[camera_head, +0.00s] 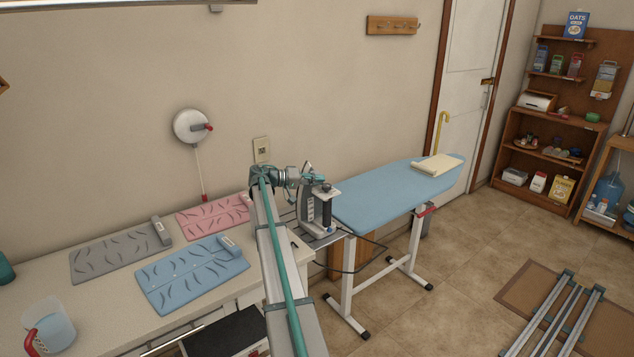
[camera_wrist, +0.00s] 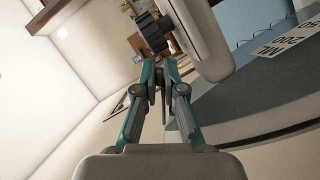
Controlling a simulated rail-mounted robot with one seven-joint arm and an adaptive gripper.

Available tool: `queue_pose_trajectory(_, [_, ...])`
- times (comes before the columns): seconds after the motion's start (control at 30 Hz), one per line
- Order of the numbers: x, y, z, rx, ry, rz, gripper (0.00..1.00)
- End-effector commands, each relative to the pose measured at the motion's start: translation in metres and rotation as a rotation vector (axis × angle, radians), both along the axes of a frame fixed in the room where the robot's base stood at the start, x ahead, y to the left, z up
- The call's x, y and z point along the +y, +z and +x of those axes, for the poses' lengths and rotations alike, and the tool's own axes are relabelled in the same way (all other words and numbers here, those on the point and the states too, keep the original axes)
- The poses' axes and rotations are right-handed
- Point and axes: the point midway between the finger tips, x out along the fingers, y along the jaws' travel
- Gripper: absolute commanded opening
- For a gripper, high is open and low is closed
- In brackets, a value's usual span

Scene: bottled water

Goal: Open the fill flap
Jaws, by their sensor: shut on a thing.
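A grey and white iron (camera_head: 318,212) with a black handle stands upright on the metal rest at the left end of the ironing board. My gripper (camera_head: 303,177) is at the iron's upper part, reaching in from the left. In the wrist view the fingertips (camera_wrist: 159,66) are close together, shut on a small part, seemingly the fill flap, which the fingers mostly hide. The iron's grey body (camera_wrist: 235,100) with printed lettering fills the right side there, with a pale rounded part above. How far the flap is tilted cannot be told.
The blue ironing board (camera_head: 385,195) extends right, with a folded cream cloth (camera_head: 437,165) on it. The white counter (camera_head: 115,310) at left holds grey, blue and pink mats and a water jug (camera_head: 50,325). A wall reel (camera_head: 191,126) hangs behind. The floor front right has a folded rack.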

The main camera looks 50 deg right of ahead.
Motion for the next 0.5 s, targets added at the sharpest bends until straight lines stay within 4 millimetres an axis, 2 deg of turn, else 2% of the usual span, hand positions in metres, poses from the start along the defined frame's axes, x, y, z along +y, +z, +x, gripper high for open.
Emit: queue_pose_trajectory(0.5, [0.001,0.022,-0.002,0.452,0.000,0.124,0.00])
